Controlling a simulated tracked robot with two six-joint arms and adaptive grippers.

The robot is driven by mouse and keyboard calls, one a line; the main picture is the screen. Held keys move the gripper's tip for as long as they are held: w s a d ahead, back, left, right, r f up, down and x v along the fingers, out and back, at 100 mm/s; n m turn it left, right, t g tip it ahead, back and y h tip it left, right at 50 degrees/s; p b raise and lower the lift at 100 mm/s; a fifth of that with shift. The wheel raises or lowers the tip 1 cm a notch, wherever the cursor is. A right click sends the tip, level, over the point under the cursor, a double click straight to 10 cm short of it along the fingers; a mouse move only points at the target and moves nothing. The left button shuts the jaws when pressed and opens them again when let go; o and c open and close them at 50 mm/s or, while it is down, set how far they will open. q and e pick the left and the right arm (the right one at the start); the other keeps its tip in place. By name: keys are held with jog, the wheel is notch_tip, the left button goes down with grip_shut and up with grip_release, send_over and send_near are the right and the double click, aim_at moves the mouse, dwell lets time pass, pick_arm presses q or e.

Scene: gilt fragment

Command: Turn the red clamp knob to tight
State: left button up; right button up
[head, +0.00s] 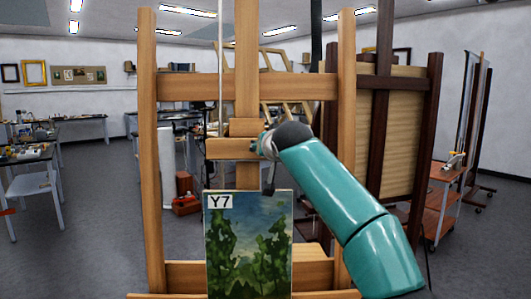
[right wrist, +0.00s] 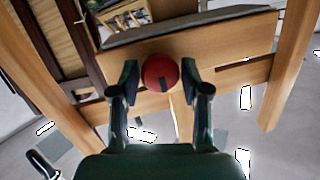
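The red clamp knob (right wrist: 160,72) is round, with a short dark mark on its lower face. It sits against the wooden easel (head: 147,150); in the head view it is hidden. My right gripper (right wrist: 160,68) has one finger on each side of the knob, with a narrow gap showing on both sides, so it is open around or just short of it. In the head view my teal right arm hides most of this gripper (head: 264,145). The painting (head: 248,250), labelled Y7, stands upright on the easel below. My left gripper is not in view.
A dark wooden easel with a panel (head: 388,120) stands close behind on the right. An orange trolley (head: 440,200) is farther right. A workbench (head: 30,160) with small items is at the left.

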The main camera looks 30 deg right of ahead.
jog(key=shift+o, duration=0.8)
jog(key=shift+f, duration=0.2)
jog(key=v, duration=1.2)
jog(key=shift+w, duration=0.1)
